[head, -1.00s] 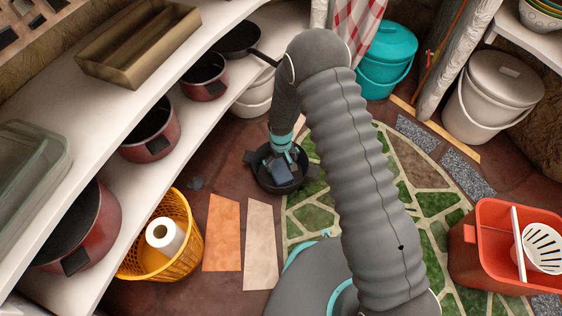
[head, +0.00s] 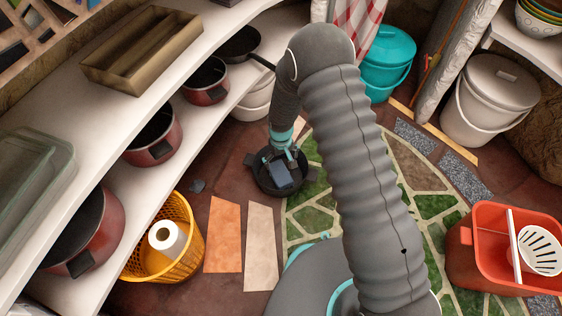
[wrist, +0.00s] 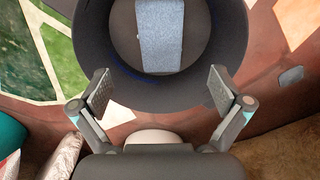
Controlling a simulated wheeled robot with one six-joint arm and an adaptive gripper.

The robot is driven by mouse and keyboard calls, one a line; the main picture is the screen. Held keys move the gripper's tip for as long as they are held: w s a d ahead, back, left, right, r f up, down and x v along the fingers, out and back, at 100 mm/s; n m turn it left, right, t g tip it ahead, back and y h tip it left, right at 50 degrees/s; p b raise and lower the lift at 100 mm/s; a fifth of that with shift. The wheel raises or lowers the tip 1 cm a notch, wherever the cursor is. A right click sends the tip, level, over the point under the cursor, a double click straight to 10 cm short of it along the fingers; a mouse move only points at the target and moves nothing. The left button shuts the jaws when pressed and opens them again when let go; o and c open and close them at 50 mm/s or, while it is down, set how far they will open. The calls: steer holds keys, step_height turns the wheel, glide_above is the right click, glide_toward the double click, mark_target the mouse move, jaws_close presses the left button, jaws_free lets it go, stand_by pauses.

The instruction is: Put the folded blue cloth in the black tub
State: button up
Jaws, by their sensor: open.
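The black tub (head: 266,184) stands on the floor beside the mosaic pattern, in the middle of the head view. The folded blue cloth (head: 281,176) lies inside it. In the wrist view the cloth (wrist: 160,38) is flat on the bottom of the tub (wrist: 235,70), its upper end cut off by the frame edge. My gripper (head: 284,160) is over the tub. In the wrist view its two fingers (wrist: 160,90) are spread wide with nothing between them, and the cloth lies beyond the fingertips, apart from them.
A yellow basket (head: 192,262) with a white paper roll (head: 166,239) stands at the lower left by the shelves (head: 130,185) of pots. A red bin (head: 470,255) is at the right. A teal bucket (head: 385,75) and a white lidded bucket (head: 480,125) stand behind.

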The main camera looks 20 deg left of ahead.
step_height(320, 180, up, 3)
steer(key=shift+r+p, duration=0.1)
steer(key=shift+p, duration=0.45)
steer(key=s+d+r+g+h, duration=0.1)
steer(key=s+d+g, duration=0.1)
steer(key=s+d, duration=0.3)
steer(key=s+d+r+m+t+p, duration=0.1)
steer(key=s+d+r, duration=0.4)
steer(key=r, duration=1.1)
steer(key=s+d+r+m+t+p, duration=0.1)
steer(key=s+d+r+m+t, duration=0.3)
steer(key=d+r, duration=0.8)
steer(key=s+d+r+m+t+y+p, duration=0.1)
steer(key=s+d+r, duration=0.6)
steer(key=r, duration=1.3)
steer(key=shift+s+d+r+m+t+p, duration=0.15)
steer(key=shift+d+r+m+t+p, duration=0.3)
steer(key=shift+d+m+t, duration=0.5)
